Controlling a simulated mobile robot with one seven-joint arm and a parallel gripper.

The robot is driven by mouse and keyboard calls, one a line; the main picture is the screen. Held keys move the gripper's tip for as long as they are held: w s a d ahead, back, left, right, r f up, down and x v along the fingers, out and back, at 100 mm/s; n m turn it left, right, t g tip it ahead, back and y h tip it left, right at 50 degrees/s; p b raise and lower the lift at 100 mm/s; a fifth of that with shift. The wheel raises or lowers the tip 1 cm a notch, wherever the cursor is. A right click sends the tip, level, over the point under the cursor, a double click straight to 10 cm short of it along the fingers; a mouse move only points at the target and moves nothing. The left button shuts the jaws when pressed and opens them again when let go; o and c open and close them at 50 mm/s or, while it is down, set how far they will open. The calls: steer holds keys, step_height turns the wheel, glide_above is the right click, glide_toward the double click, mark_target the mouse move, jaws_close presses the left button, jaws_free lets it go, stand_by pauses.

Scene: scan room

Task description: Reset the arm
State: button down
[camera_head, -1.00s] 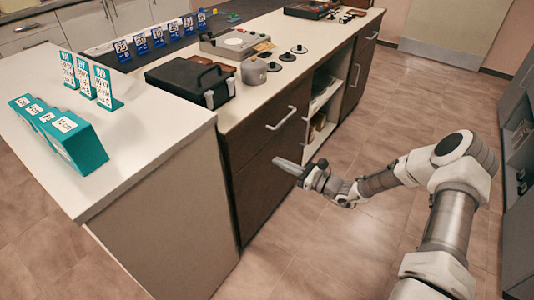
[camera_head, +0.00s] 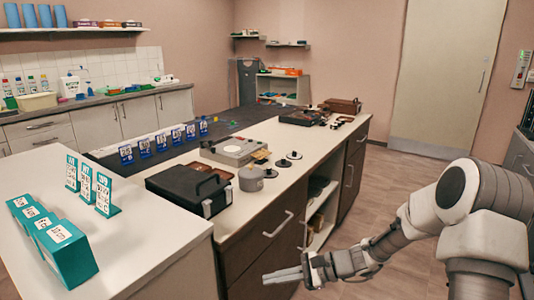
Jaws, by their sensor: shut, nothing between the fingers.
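My arm (camera_head: 450,215) reaches in from the right side of the head view, bent at the elbow over the floor. My gripper (camera_head: 284,275) is at its end, low in the picture, pointing left. Its fingers are together with nothing between them. It shows in front of the counter's dark drawer fronts, apart from the things on the counter top.
Open shelves (camera_head: 318,213) face the aisle. Floor (camera_head: 400,180) is clear towards the door (camera_head: 446,75).

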steer(key=s+d+r+n+t+h, duration=0.2)
steer(key=s+d+r+n+h, duration=0.45)
steer(key=s+r, duration=0.45)
steer(key=s+d+r+n+t+h, duration=0.2)
steer(key=s+d+r+n+h, duration=0.55)
steer(key=s, duration=0.55)
step_height(320, 180, up, 19)
steer(key=a+p, duration=0.1)
steer(key=p, duration=1.6)
steer(key=shift+a+f+y, duration=0.15)
steer(key=shift+a+y, duration=0.25)
